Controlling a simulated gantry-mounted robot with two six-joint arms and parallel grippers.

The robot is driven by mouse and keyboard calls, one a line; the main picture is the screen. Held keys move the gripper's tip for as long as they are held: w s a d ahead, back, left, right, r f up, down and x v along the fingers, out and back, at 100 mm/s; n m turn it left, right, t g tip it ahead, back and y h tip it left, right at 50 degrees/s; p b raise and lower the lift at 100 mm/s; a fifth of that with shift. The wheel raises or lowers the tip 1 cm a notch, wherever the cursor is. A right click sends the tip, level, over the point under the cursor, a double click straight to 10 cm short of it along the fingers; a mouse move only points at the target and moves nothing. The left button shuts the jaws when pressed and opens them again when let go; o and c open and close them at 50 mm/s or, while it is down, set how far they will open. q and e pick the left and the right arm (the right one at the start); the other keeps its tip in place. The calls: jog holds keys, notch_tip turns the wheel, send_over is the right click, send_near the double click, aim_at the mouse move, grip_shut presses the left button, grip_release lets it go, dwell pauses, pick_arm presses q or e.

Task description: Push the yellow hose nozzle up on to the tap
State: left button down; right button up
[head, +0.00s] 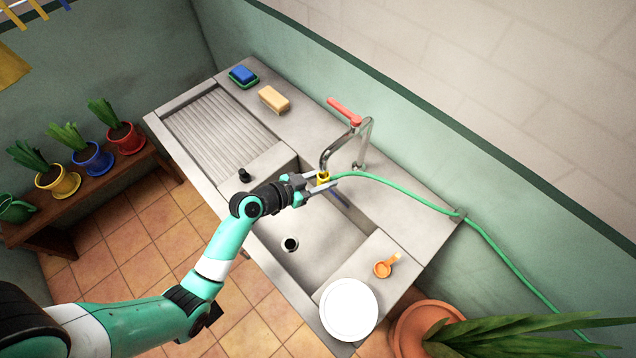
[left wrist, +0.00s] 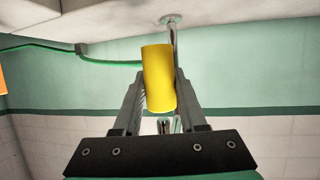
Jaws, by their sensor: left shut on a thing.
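The yellow hose nozzle (head: 324,176) is at the end of the green hose (head: 400,194), over the sink. My left gripper (head: 322,184) is shut on it; in the left wrist view the yellow nozzle (left wrist: 158,78) sits between the two fingers (left wrist: 158,95). The chrome tap (head: 366,140) with a red lever (head: 344,111) curves over, its spout end close above the nozzle in the head view. In the left wrist view the tap (left wrist: 173,45) is partly hidden behind the nozzle. I cannot tell whether spout and nozzle touch. My right gripper is not in view.
The sink basin (head: 310,256) is below, with a black drain. A white round plate (head: 348,308) and an orange object (head: 383,268) are on the right of the counter.

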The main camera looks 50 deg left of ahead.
pick_arm(q)
jog(key=shift+r+p, duration=1.15)
jog(key=shift+r, duration=0.6)
jog(key=shift+r+p, duration=0.3)
jog(key=shift+r, duration=0.15)
jog(key=shift+c, duration=1.9)
grip_release()
jog(key=shift+f, duration=0.1)
jog(key=shift+s, duration=0.1)
jog(key=d+v, duration=0.1)
jog(key=v, duration=0.4)
jog(key=p, duration=0.6)
send_near(324, 172)
jog(key=shift+s+a+f, duration=0.3)
jog(key=shift+s+a, duration=0.15)
